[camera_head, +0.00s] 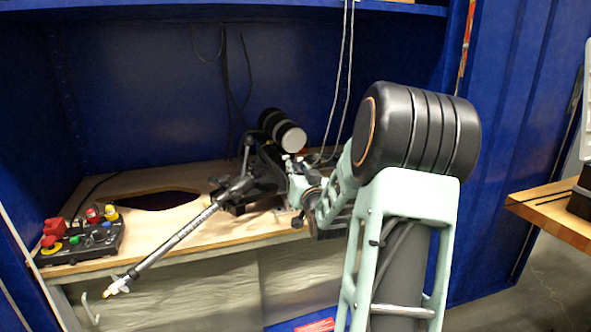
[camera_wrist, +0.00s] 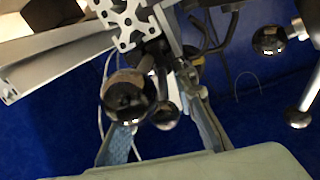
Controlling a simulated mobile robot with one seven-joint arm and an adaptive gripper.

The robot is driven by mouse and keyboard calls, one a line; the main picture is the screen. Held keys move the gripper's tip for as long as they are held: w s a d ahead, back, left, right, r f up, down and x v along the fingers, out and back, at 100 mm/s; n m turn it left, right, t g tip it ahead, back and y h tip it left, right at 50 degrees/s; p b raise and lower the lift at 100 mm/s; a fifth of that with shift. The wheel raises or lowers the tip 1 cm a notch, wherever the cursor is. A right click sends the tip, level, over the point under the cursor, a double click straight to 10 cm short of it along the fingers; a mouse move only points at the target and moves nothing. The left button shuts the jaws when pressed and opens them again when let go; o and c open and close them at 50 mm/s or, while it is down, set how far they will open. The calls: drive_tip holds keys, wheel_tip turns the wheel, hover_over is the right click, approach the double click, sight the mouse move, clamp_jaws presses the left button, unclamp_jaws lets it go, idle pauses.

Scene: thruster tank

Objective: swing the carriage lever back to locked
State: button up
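The carriage (camera_head: 240,190) is a dark assembly on the wooden bench, with a long silver rod reaching down left. A dark lever with a ball end (camera_head: 248,140) stands up from it. In the wrist view, a large shiny ball knob (camera_wrist: 128,97) and a smaller one (camera_wrist: 165,115) sit in front of my gripper (camera_wrist: 160,125). Its two fingers are apart, with the knobs seen around and between them. I cannot tell whether a finger touches a knob, or which knob belongs to the carriage lever. In the head view my arm partly hides the carriage's right side.
A control box (camera_head: 85,238) with a red stop button and coloured buttons sits at the bench's left. More ball knobs (camera_wrist: 268,40) show at the wrist view's right. Cables hang behind.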

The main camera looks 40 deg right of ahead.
drive_tip(key=shift+a, duration=0.1)
drive_tip(key=shift+s+a, duration=0.2)
drive_tip(key=shift+s, duration=0.05)
drive_tip(key=v, duration=1.1)
drive_tip(key=shift+s, duration=0.25)
